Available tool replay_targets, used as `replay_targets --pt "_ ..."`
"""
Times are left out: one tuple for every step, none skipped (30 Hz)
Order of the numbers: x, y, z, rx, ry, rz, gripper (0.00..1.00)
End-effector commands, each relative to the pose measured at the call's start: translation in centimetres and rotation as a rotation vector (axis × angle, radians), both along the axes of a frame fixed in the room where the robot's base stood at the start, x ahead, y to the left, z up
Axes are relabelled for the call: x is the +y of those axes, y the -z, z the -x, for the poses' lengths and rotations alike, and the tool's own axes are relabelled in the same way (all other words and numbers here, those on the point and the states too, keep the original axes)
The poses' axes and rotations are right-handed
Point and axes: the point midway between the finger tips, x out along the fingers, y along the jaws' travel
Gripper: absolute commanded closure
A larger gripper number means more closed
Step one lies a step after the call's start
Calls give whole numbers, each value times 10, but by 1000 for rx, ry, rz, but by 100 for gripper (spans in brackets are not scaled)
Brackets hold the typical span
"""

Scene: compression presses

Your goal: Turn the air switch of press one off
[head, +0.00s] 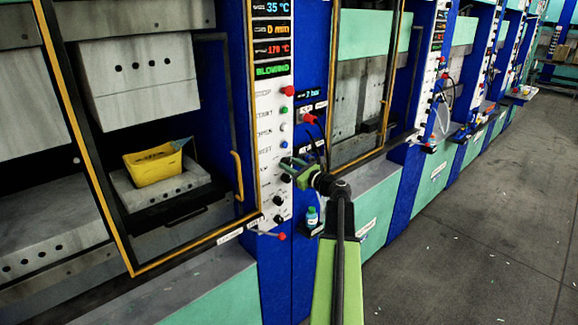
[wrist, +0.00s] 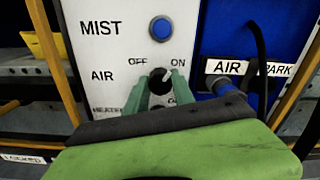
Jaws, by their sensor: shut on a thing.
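The air switch (wrist: 158,76) is a round black knob on a white panel, beside the printed word AIR. OFF is printed at its upper left and ON at its upper right; its pale mark leans toward ON. My gripper (wrist: 159,92) has its two green fingers on either side of the knob and is shut on it. In the head view my gripper (head: 289,170) reaches the lower part of the white control panel (head: 267,100) of the nearest press; the knob is hard to make out there behind the fingers.
A blue MIST button (wrist: 161,29) sits above the switch, and a partly hidden HEATER label (wrist: 108,110) below. A yellow bin (head: 153,164) stands inside the press. Floor (head: 480,220) at right is clear.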

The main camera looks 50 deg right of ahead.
Motion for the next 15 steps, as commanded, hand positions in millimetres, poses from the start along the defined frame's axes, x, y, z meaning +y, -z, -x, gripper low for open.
replay_targets --pt "2 1 0 4 -13 3 100" --pt "2 1 -1 4 -14 5 100" --pt "1 1 -1 4 -14 8 100" --pt "1 1 -1 5 -14 12 100" --pt "0 1 -1 5 -14 17 100" --pt "0 1 -1 6 -14 27 100" --pt "0 1 -1 7 -14 36 100" --pt "0 1 -1 8 -14 46 100" --pt "0 1 -1 9 -14 63 100" --pt "-1 1 -1 9 -15 78 100" --pt "-1 1 -1 11 -15 93 100" --pt "-1 1 -1 13 -14 118 100" --pt "-1 1 -1 14 -14 139 100" --pt "-1 1 -1 16 -13 160 100" --pt "-1 1 -1 17 -14 192 100"
